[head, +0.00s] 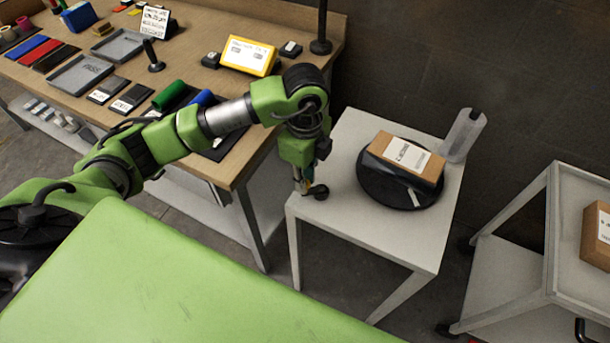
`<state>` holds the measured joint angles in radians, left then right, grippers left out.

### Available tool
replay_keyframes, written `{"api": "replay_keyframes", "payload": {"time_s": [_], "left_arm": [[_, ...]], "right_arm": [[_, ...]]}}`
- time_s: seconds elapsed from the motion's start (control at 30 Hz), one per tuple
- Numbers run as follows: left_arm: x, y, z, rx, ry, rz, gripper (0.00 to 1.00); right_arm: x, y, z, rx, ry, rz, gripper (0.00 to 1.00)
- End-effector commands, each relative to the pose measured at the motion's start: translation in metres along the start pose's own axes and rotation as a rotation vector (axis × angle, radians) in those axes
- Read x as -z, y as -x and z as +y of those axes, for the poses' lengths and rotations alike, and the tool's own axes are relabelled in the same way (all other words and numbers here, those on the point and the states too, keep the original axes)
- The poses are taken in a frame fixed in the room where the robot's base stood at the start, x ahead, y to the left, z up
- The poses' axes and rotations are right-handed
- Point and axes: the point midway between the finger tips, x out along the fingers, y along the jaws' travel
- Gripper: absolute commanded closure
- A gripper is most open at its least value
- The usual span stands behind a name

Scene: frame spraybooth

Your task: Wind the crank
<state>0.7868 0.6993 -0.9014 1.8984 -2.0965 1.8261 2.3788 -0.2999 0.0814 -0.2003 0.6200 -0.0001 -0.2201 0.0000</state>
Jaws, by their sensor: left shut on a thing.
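A small dark part with a round end, which looks like the crank (319,191), shows at the left corner of the white table (345,222). My left gripper (303,186) points down at that corner, with its fingers shut on the crank's handle as far as I can see. The grip itself is small and partly hidden by the gripper. A black round turntable (372,190) stands on the same table, with a labelled cardboard box (405,157) on top. My right gripper is not in view.
A clear grey upright piece (463,135) stands behind the box. A wooden workbench (215,165) with trays, rolls and a yellow box (248,56) lies at the left. A grey cart (545,265) with a carton stands at the right. Dark wall behind.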

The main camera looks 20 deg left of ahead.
Motion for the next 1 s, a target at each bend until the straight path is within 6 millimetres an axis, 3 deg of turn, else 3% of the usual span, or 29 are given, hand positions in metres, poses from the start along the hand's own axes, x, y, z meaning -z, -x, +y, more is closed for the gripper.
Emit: {"api": "replay_keyframes", "payload": {"time_s": [0.37, 0.4, 0.43, 0.8, 1.0], "left_arm": [[0.001, 0.0, 0.001, -0.002, 0.001, 0.001, 1.0], [0.001, 0.0, 0.001, -0.002, 0.0, 0.001, 0.73], [0.001, 0.0, 0.001, -0.002, 0.0, 0.001, 0.67], [0.001, 0.002, 0.0, 0.0, 0.001, 0.001, 0.67], [0.001, 0.027, -0.001, 0.004, 0.001, 0.002, 0.67]], "right_arm": [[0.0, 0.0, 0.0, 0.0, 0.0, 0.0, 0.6], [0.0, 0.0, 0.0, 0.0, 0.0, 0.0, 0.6], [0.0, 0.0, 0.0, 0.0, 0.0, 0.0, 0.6], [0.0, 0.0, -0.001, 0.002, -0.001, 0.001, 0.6], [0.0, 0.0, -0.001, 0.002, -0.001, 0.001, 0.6]]}}
